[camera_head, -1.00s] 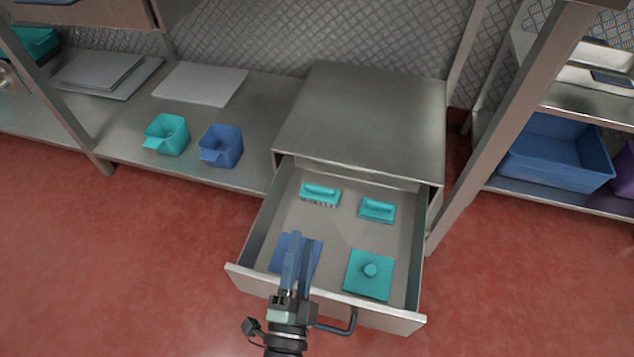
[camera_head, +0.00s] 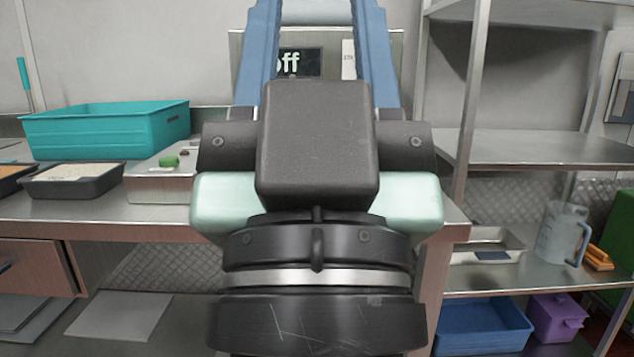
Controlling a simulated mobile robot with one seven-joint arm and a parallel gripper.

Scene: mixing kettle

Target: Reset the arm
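My gripper (camera_head: 316,30) fills the middle of the head view, close to the camera and pointing up and away. Its two blue fingers are spread well apart, and I see nothing held between them. The fingertips reach the top edge of the picture. My dark wrist hides the middle of the counter and what lies below it.
A metal counter (camera_head: 80,210) holds a teal bin (camera_head: 105,128), a dark tray of pale grains (camera_head: 72,182) and a metal box (camera_head: 158,187). An "off" display (camera_head: 300,62) is behind my gripper. Right shelves hold a measuring jug (camera_head: 562,235), a blue bin (camera_head: 483,325) and a purple container (camera_head: 558,317).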

